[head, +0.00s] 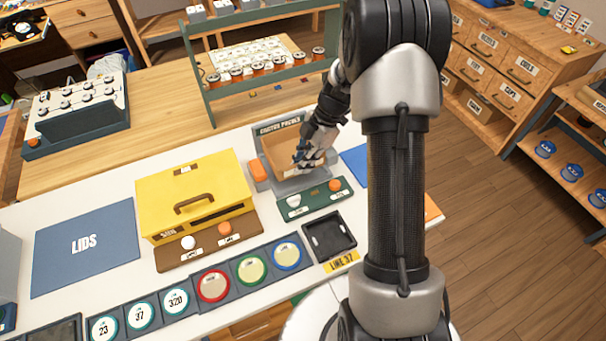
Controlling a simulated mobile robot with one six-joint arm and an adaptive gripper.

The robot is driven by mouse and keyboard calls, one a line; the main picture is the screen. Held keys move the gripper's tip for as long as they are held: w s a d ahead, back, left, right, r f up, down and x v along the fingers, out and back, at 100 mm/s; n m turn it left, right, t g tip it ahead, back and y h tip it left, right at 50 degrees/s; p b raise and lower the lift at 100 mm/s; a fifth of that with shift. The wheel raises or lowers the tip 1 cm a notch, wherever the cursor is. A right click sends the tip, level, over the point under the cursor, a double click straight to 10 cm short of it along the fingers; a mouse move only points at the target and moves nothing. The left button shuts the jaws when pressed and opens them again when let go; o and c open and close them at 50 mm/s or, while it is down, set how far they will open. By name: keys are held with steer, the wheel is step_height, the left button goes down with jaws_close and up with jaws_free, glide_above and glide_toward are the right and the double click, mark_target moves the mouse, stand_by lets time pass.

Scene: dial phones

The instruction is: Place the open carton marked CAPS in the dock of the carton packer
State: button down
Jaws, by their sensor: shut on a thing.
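The carton packer (278,127) stands on the white table, with its name on a sign at the back. An open brown cardboard carton (272,143) is at its grey dock (288,187), inside or just above it. I cannot tell whether it rests on the dock floor. No CAPS mark can be read on it. My gripper (302,158) is at the carton's right front side, shut on it. My fingers and wrist hide part of the carton's right side.
An orange block (257,171) is at the packer's left. A green panel (313,198) with white and orange buttons is in front. A yellow machine (195,190) stands left, a black tray (329,236) in front, and a green rack (265,85) behind.

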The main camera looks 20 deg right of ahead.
steer(key=shift+f+b, duration=0.55)
steer(key=shift+f, duration=1.65)
steer(key=shift+f, duration=0.2)
steer(key=c, duration=1.7)
jaws_free()
steer(key=shift+r, duration=0.1)
